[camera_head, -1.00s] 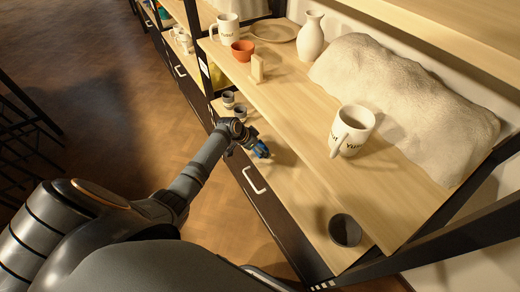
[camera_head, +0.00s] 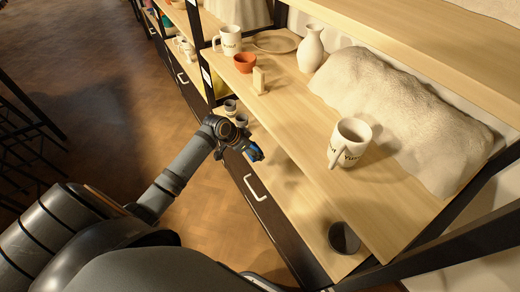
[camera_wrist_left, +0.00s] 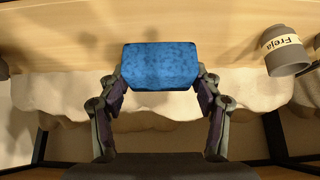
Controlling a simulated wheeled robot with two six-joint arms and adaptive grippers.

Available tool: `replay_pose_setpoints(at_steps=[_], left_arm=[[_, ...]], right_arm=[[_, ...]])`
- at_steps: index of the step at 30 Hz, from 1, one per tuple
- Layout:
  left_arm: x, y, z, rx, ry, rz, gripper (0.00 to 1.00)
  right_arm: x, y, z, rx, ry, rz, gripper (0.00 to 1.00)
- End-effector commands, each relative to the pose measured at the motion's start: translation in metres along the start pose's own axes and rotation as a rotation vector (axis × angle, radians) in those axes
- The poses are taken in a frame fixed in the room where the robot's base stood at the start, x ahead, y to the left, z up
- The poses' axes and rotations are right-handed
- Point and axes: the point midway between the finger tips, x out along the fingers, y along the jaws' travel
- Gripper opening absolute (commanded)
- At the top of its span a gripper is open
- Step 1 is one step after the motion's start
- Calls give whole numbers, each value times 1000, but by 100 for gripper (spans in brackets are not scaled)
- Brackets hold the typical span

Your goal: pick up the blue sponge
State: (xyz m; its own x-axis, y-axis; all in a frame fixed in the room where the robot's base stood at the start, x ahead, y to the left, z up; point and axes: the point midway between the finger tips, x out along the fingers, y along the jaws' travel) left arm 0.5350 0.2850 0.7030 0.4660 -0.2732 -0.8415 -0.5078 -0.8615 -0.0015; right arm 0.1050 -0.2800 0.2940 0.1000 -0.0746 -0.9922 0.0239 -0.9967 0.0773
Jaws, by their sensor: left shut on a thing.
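The blue sponge (camera_wrist_left: 160,66) is a speckled blue block held between the fingertips of my left gripper (camera_wrist_left: 160,78) in the left wrist view. Both fingers touch its sides. In the head view my left gripper (camera_head: 246,147) is beside the lower shelf, and a small part of the sponge (camera_head: 255,154) shows at its tip. The sponge appears held clear of the shelf board. My right gripper is not in either view.
A white mug (camera_head: 349,143), a lumpy pale covered mass (camera_head: 405,115), a white vase (camera_head: 311,48) and an orange pot (camera_head: 244,62) stand on the upper shelf. A dark grey cup (camera_head: 343,238) and small grey cups (camera_head: 230,107) are on the lower shelf.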

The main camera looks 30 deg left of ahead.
Motion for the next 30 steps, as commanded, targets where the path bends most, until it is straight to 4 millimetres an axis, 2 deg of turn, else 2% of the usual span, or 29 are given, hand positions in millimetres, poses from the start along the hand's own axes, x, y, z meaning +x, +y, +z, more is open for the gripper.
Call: replay_pose_setpoints(at_steps=[1, 3, 9, 15, 23, 24, 28, 30], left_arm=[[-15, 7, 11, 6, -10, -2, 44], [-33, 16, 22, 7, -11, -2, 44], [-64, 34, 39, 3, -7, -1, 44], [-73, 40, 45, 0, -1, 2, 44], [-73, 41, 45, -2, 1, 1, 44], [-73, 41, 45, -2, 1, 1, 61], [-73, 40, 45, -1, 1, 1, 43], [-73, 41, 45, -1, 1, 1, 40]], right_arm=[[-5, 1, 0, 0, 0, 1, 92], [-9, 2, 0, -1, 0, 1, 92], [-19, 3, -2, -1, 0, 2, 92], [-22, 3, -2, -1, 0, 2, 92], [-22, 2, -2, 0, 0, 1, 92], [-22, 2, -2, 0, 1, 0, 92], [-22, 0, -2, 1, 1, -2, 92], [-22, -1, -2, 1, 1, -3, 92]])
